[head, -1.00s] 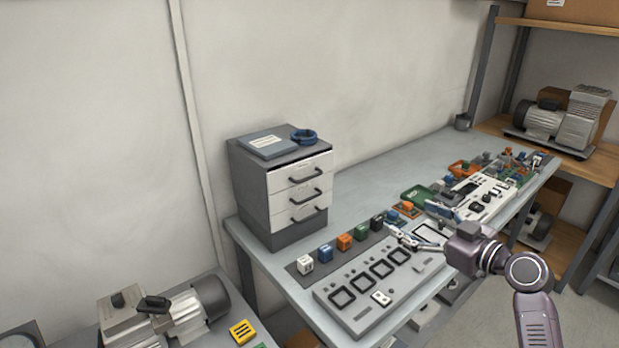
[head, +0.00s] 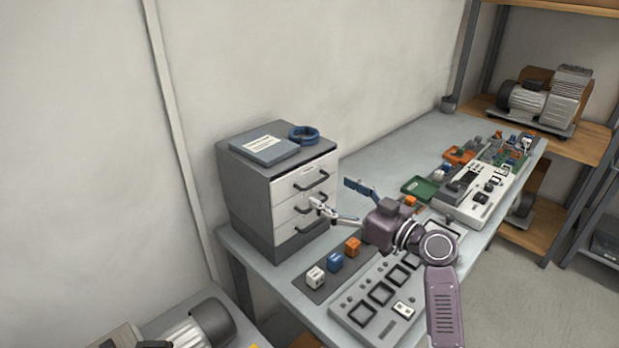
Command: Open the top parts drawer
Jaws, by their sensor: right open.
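A grey parts cabinet (head: 240,195) with three white-fronted drawers stands at the left end of the bench. Its top drawer (head: 290,190) looks closed and has a dark bar handle (head: 312,183). My right gripper (head: 331,199) is open and empty, with its fingers spread toward the cabinet. One fingertip overlaps the middle drawer's front in the picture; I cannot tell whether it touches. The other finger is to the right of the cabinet. My left gripper is not in view.
A grey binder (head: 264,149) and a blue ring (head: 303,133) lie on the cabinet. Coloured blocks, including a blue one (head: 335,262), and a grey panel with square frames (head: 363,312) lie on the bench (head: 390,150). A green tray (head: 418,188) is farther back.

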